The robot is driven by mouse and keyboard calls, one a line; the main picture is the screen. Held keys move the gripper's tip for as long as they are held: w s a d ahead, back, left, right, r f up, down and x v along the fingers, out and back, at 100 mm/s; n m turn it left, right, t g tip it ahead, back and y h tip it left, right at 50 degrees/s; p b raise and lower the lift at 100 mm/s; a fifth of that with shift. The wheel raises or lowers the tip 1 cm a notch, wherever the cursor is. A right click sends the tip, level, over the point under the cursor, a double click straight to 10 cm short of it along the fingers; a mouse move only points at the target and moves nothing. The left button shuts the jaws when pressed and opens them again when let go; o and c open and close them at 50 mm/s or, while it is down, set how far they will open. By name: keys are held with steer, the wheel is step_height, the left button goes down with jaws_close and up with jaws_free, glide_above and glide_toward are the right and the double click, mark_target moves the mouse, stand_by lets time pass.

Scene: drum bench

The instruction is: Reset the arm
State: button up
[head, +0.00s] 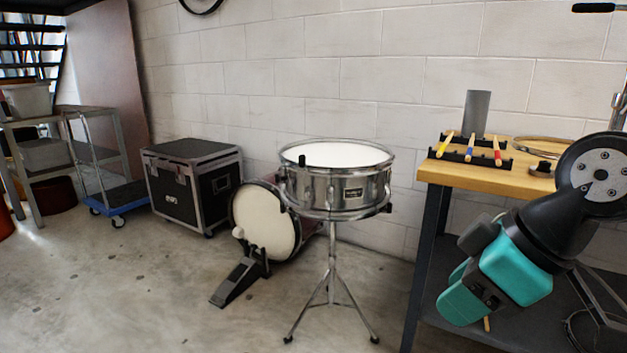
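My arm comes in from the right edge, in front of the wooden bench. Its black round joint with a bolted metal face stands at about bench-top height. From there it slopes down and left to my teal and black gripper (470,293), in front of the bench's lower shelf. The fingertips cannot be made out, so I cannot tell whether it is open or shut. A short yellow piece (487,324) shows just below it; I cannot tell whether they touch.
The bench top (455,173) holds sticks with coloured bands (471,147) on a black rack and a grey cylinder (476,113). A snare drum (335,190) on a stand is left of the bench. A bass drum (263,221) and black case (192,186) stand further left.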

steer(key=s+a+f+m+g, duration=0.2)
steer(key=s+a+m+g, duration=0.15)
steer(key=s, duration=0.55)
step_height(320, 180, up, 30)
steer(key=d+p, duration=0.1)
steer(key=p, duration=2.9)
steer(key=shift+w, duration=0.3)
